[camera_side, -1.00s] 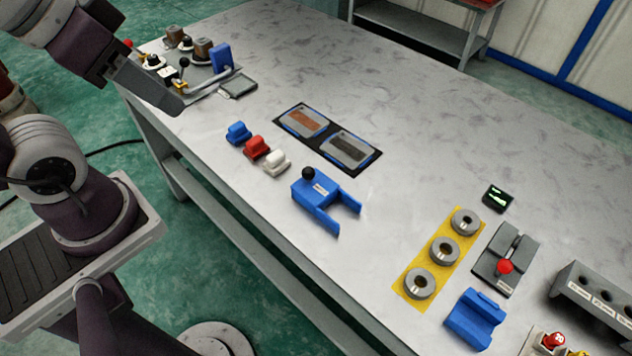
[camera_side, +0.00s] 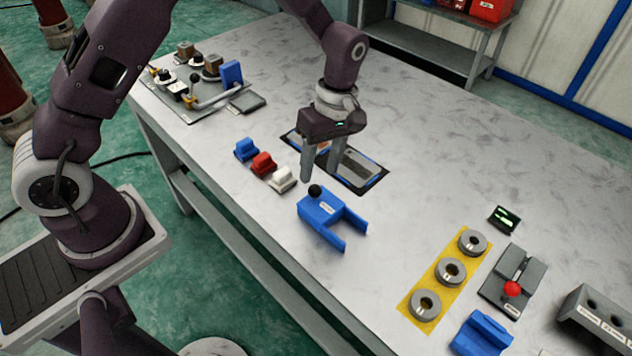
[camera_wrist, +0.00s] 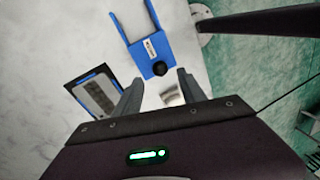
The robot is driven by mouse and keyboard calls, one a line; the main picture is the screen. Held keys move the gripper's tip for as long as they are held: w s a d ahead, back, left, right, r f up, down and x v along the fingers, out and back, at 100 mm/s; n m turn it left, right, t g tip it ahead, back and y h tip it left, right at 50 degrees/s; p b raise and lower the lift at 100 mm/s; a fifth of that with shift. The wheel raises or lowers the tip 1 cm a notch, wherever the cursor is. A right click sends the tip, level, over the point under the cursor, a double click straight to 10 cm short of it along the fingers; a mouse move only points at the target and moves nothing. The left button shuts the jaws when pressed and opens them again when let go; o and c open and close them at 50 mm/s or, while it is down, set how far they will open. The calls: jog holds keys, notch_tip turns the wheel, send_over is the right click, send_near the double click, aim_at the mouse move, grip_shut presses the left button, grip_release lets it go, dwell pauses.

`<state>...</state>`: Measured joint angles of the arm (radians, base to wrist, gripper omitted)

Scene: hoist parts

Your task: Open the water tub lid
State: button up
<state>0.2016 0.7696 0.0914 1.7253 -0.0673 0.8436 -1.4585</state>
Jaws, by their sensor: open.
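Two shallow blue-edged tubs lie on a black mat (camera_side: 377,189) mid-table. The right tub (camera_side: 361,168) has a dark centre under a greyish top. It also shows in the wrist view (camera_wrist: 97,95), left of my fingers. The left tub is mostly hidden behind my gripper. Which tub is the water tub, and whether its lid is shut, I cannot tell. My gripper (camera_side: 320,172) points down, open and empty, above the table in front of the mat. In the wrist view its fingers (camera_wrist: 160,78) straddle the sight of a white block (camera_wrist: 172,96) below, without holding it.
A blue forked part (camera_side: 325,213) with a black knob stands close in front. Blue (camera_side: 246,149) and red (camera_side: 263,163) blocks lie left, beside the white one. Rings on a yellow strip (camera_side: 410,308) lie right. The table behind the mat is clear.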

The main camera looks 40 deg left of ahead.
aim_at(316, 185)
jog(key=f, duration=0.2)
jog(key=s+f, duration=0.1)
jog(key=f, duration=0.2)
jog(key=shift+a, duration=0.1)
jog(key=shift+r, duration=0.1)
grip_shut()
dwell(1.1)
